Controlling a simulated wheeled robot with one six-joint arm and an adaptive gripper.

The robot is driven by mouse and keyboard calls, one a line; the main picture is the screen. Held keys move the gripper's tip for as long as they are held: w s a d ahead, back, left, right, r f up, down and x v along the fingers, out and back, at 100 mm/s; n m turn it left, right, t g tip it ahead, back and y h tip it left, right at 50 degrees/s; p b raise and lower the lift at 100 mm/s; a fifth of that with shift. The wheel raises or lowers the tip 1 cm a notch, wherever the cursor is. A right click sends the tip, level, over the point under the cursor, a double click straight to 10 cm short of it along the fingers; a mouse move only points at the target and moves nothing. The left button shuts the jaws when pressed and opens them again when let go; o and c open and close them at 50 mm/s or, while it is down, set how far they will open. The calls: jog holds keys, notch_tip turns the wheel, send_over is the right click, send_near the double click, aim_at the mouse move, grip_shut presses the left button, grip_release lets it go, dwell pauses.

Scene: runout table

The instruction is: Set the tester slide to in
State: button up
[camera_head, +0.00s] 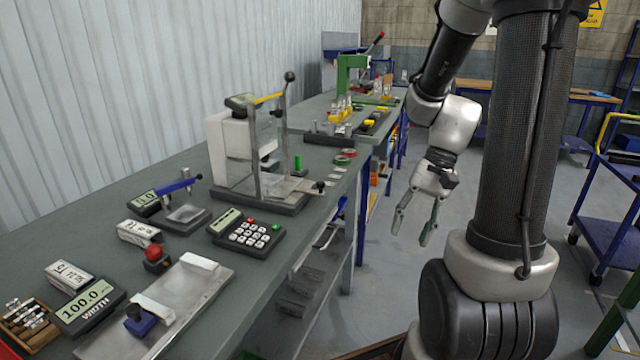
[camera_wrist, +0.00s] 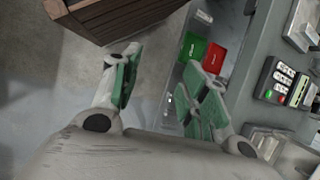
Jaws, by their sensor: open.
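The tester (camera_head: 232,140) stands on the grey bench left of centre in the head view. It has a white housing, clear guard panels and a lever with a yellow bar and black ball. A flat slide plate (camera_head: 296,187) with a dark knob (camera_head: 320,186) sits low at its front, the knob towards the aisle edge. I cannot tell the slide's exact position. My gripper (camera_head: 412,228) hangs over the aisle right of the bench, fingers apart and empty, well clear of the tester. Its two green-padded fingers (camera_wrist: 168,95) also show apart in the wrist view.
On the bench stand a keypad (camera_head: 246,233), a blue-handled device (camera_head: 182,205), a red button (camera_head: 154,258) and a width display (camera_head: 86,306). A green press (camera_head: 352,75) stands farther back. A blue trolley (camera_head: 610,200) is at right. The wrist view shows red and green bins (camera_wrist: 213,57).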

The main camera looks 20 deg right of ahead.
jog(key=w+a+f+m+t+y, duration=0.1)
jog(key=w+a+f+m+y, duration=0.2)
jog(key=w+f+m+y, duration=0.35)
jog(key=m+t+y, duration=0.5)
jog(key=m+t, duration=0.5)
send_near(320, 182)
jog(key=x, duration=0.2)
jog(key=shift+h, duration=0.25)
jog(key=shift+x, duration=3.85)
jog(key=shift+r, duration=0.1)
jog(key=shift+c, duration=0.4)
jog(key=shift+a, duration=0.1)
grip_shut()
